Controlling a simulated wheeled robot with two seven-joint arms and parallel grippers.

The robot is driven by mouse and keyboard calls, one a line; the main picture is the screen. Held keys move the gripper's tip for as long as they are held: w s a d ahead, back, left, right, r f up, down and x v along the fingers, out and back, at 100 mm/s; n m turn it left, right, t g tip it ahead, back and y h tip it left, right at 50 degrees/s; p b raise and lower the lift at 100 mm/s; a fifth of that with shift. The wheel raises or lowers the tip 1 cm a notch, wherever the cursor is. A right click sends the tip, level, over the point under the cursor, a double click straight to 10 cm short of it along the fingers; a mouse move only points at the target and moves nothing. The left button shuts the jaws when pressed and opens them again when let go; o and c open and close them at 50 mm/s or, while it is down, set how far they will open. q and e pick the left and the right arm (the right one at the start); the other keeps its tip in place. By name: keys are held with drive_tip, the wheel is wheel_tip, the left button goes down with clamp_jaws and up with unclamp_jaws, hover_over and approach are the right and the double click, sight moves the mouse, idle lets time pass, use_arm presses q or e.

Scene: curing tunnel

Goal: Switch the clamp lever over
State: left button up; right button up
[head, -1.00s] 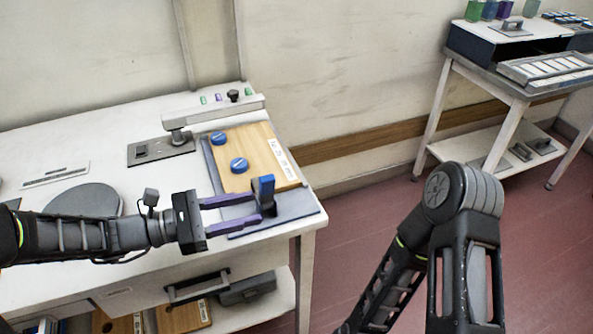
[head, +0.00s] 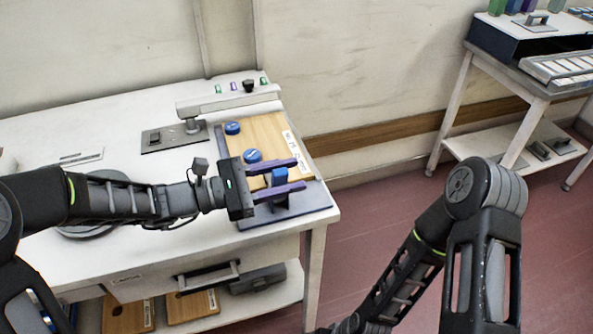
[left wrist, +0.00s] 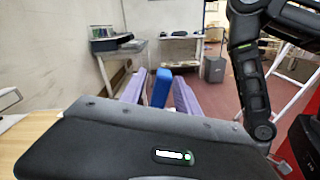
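The clamp lever (head: 279,177) has a blue handle on a dark base, standing at the front right of a grey plate on the white bench. My left gripper (head: 287,176) is open, with one purple finger on each side of the blue handle. The left wrist view also shows the blue handle (left wrist: 162,88) upright between the two fingers (left wrist: 160,92). I cannot tell whether either finger touches it. My right arm shows at the right of the head view, but its gripper is out of view.
A wooden board (head: 265,137) with two blue round knobs (head: 252,156) lies on the grey plate (head: 319,197). Behind it stands a grey press-like arm (head: 225,101). A second table (head: 510,85) with trays is at the right, across open red floor.

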use_arm(q)
drive_tip(key=shift+x, duration=0.95)
drive_tip(key=shift+c, duration=0.4)
clamp_jaws()
idle(0.3)
